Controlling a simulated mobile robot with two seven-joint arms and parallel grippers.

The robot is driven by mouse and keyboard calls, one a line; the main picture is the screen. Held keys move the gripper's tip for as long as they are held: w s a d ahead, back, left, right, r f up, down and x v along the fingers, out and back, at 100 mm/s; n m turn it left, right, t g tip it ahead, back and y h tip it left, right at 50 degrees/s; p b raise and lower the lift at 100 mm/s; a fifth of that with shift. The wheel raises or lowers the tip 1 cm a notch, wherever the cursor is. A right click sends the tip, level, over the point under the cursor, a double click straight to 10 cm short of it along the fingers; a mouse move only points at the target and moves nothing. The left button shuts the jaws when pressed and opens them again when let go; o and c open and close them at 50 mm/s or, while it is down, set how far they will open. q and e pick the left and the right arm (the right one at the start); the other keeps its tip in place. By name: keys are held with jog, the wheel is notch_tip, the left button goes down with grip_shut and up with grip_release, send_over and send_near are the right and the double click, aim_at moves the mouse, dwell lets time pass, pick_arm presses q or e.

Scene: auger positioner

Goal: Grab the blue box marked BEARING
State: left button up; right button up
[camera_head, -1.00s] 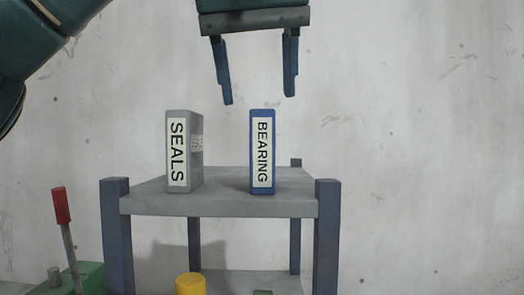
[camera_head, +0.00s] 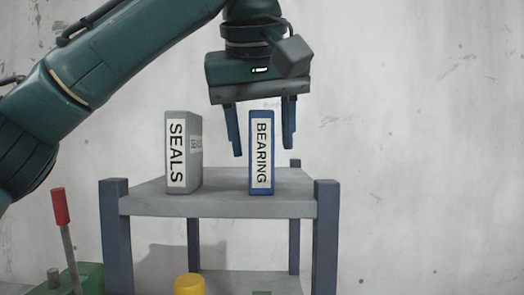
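The blue box marked BEARING (camera_head: 261,153) stands upright on the top shelf of a grey rack, its white label facing me. My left gripper (camera_head: 263,152) points down with its fingers open. One finger shows on each side of the box's upper half, with gaps on both sides. The box overlaps the space between the fingers in the picture; I cannot tell whether the fingers are level with it in depth or behind it. My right gripper is not in view.
A grey box marked SEALS (camera_head: 177,153) stands upright to the left on the same shelf (camera_head: 222,207). Blue-grey posts rise at the rack's corners. Below are a yellow cylinder (camera_head: 189,285) and a red-handled lever (camera_head: 61,207). The right side is clear.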

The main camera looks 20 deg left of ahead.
pick_arm(q)
grip_shut()
dwell(0.3)
